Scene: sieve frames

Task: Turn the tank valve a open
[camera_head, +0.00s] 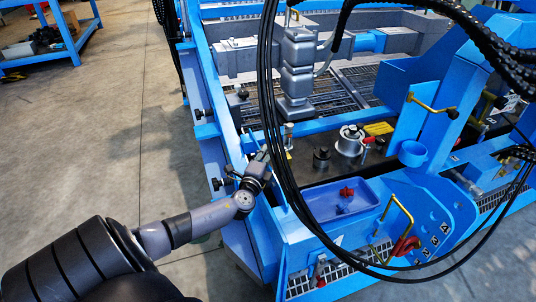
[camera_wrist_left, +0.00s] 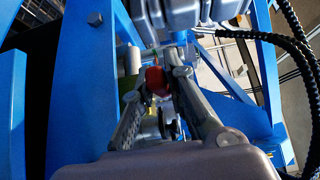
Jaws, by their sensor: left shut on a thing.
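My left arm comes in from the lower left in the head view, and its gripper (camera_head: 260,168) is at the left blue rail of the machine. In the left wrist view the gripper (camera_wrist_left: 157,86) has its two fingers closed in on a small red part (camera_wrist_left: 155,78), which looks like a valve handle. I cannot tell from the picture whether this is tank valve a, or how far it is turned. In the head view the gripped part is hidden by the gripper. My right gripper is not in view.
A blue tray (camera_head: 318,203) with small red parts (camera_head: 347,191) lies right of the gripper. Black cables (camera_head: 268,90) hang close by. A grey column (camera_head: 297,70) stands behind. A silver round fitting (camera_head: 350,141) is further right. The floor (camera_head: 110,130) at left is clear.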

